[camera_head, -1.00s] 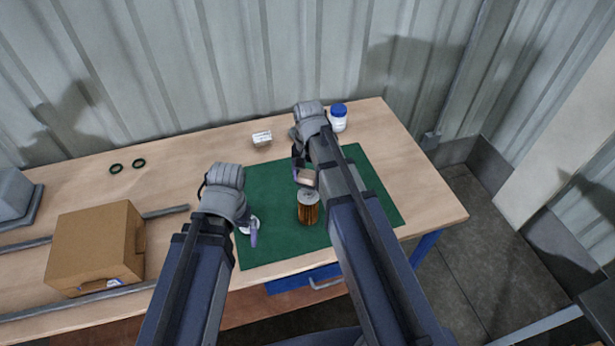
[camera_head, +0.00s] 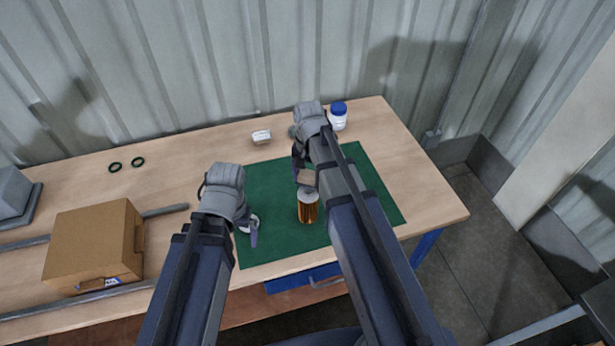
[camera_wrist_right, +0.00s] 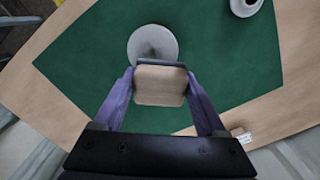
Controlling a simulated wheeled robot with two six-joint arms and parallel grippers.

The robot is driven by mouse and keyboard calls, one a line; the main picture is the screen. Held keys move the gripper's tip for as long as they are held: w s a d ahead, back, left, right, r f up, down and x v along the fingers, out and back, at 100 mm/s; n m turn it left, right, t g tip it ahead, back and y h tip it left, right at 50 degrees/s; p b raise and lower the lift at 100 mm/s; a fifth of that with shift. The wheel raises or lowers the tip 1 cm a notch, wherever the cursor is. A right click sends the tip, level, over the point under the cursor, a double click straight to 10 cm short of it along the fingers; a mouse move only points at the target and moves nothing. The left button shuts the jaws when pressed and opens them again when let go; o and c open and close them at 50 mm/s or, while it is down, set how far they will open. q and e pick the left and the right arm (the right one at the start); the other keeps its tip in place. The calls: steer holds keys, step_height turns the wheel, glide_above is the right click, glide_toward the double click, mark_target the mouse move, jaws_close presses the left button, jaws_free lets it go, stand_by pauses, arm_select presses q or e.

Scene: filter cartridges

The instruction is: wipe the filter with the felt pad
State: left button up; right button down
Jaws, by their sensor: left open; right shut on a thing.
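The filter (camera_head: 308,213) is an amber cylinder with a grey round top, standing upright on the green mat (camera_head: 282,180). Its grey top (camera_wrist_right: 150,38) also shows in the right wrist view, partly hidden by the pad. My right gripper (camera_head: 302,172) is shut on the felt pad (camera_wrist_right: 160,85), a beige block with a dark edge. The felt pad (camera_head: 306,178) is at the filter's top edge; I cannot tell whether they touch.
A cardboard box (camera_head: 92,245) sits by rails at the left. The mat's right part is clear.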

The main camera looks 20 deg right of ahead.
mark_target(309, 201)
steer(key=shift+f+b, duration=0.35)
steer(key=shift+f, duration=0.1)
steer(key=shift+s, duration=0.15)
steer(key=shift+s+a+r, duration=0.1)
steer(key=shift+s+a, duration=0.05)
steer(key=shift+s, duration=0.55)
steer(key=shift+s+a+r, duration=0.1)
steer(key=shift+s+a, duration=0.05)
steer(key=shift+s, duration=0.5)
steer(key=shift+s+a+f, duration=0.1)
steer(key=shift+s+a, duration=0.05)
steer(key=shift+s, duration=0.6)
steer(key=shift+s+a+f, duration=0.1)
steer(key=shift+s+a, duration=0.05)
steer(key=shift+s, duration=0.6)
steer(key=shift+r, duration=0.1)
steer(key=shift+r, duration=0.1)
steer(key=shift+w+d, duration=0.1)
steer(key=shift+w, duration=0.1)
steer(key=shift+w+d, duration=0.2)
steer(key=shift+w, duration=1.2)
